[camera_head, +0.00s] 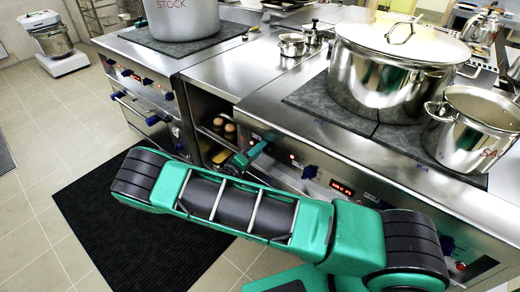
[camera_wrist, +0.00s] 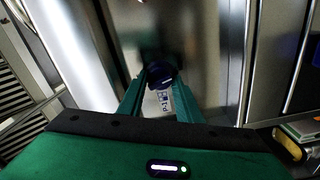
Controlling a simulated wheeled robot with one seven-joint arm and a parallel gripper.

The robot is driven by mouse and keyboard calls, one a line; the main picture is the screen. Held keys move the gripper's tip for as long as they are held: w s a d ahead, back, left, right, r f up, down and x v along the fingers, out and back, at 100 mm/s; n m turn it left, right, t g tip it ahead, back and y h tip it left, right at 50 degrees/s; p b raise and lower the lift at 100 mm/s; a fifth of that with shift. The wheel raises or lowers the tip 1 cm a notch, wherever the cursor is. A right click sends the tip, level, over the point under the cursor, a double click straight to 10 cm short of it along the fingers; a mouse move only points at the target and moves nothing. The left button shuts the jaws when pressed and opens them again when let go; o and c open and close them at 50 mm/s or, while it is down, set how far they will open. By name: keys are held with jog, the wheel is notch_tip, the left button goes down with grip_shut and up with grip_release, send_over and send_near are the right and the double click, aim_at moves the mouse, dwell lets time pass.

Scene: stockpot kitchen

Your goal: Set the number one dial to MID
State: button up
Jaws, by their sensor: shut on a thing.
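The dial (camera_wrist: 160,76) is a dark blue round knob with a short white pointer line, between my fingertips in the wrist view. A small white label beside it (camera_wrist: 165,100) seems to read P-1. My gripper (camera_wrist: 157,84) has its two green fingers closed on the dial's sides. In the head view my gripper (camera_head: 262,147) reaches the front panel of the middle counter, and the gripped dial is hidden there. I cannot read any MID mark or tell which setting the pointer is at.
Another blue dial (camera_head: 310,172) and a red-lit display (camera_head: 342,188) are to the right on the panel. A large lidded pot (camera_head: 385,85) and a smaller pot (camera_head: 475,135) stand on the hob above. An open shelf with eggs (camera_head: 225,130) lies left of my gripper.

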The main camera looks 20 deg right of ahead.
jog(key=shift+f, duration=0.25)
jog(key=o, duration=0.9)
jog(key=shift+o, duration=0.7)
jog(key=shift+r, duration=0.1)
jog(key=v, duration=1)
jog(key=shift+s+a, duration=0.2)
jog(key=shift+a, duration=0.15)
jog(key=shift+s, duration=0.1)
